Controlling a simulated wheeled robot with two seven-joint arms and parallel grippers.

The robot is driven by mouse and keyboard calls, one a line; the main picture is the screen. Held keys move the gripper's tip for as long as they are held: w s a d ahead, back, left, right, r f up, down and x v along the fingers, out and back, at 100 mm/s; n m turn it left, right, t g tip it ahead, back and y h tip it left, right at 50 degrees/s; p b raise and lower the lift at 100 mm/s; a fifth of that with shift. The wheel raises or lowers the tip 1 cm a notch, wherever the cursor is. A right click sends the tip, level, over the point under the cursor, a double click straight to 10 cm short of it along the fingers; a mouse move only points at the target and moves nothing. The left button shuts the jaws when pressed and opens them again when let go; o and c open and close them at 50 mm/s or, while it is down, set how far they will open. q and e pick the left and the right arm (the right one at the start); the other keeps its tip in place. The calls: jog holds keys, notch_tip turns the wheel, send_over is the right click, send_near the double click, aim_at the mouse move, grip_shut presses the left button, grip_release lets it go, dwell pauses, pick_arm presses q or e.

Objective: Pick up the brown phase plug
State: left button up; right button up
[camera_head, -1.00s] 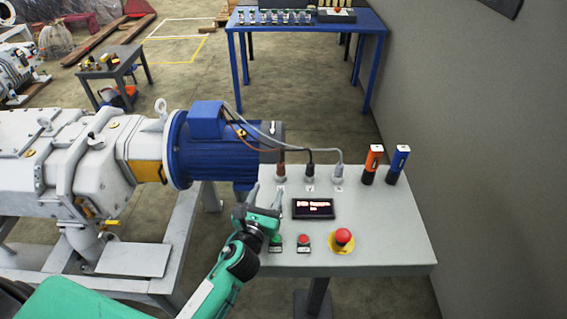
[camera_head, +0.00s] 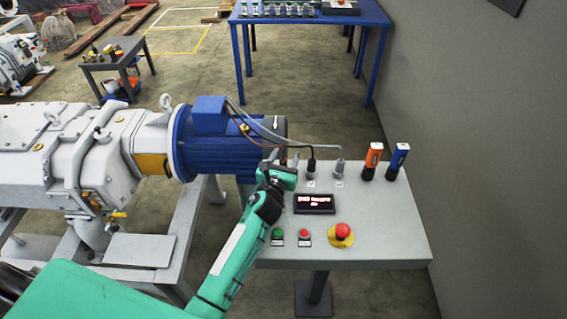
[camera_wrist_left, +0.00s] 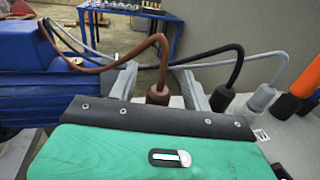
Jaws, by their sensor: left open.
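The brown phase plug (camera_wrist_left: 158,95) stands in the grey control table, with its brown cable arching up and left to the blue motor. In the wrist view it lies between the two grey fingers of my open left gripper (camera_wrist_left: 158,92), and its lower part is hidden behind the gripper body. In the head view my left gripper (camera_head: 281,160) is at the plug's place and mostly hides it. I cannot tell whether the fingers touch the plug. My right gripper is not in view.
The black plug (camera_head: 311,167) and grey plug (camera_head: 339,168) stand to the right. Orange (camera_head: 371,162) and blue (camera_head: 397,162) handheld devices stand beyond. The display (camera_head: 314,203) and red emergency button (camera_head: 343,232) are nearer. The blue motor (camera_head: 225,145) is close on the left.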

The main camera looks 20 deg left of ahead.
pick_arm(q)
jog(key=shift+w, duration=0.3)
jog(key=c, duration=1.1)
jog(key=shift+o, duration=0.2)
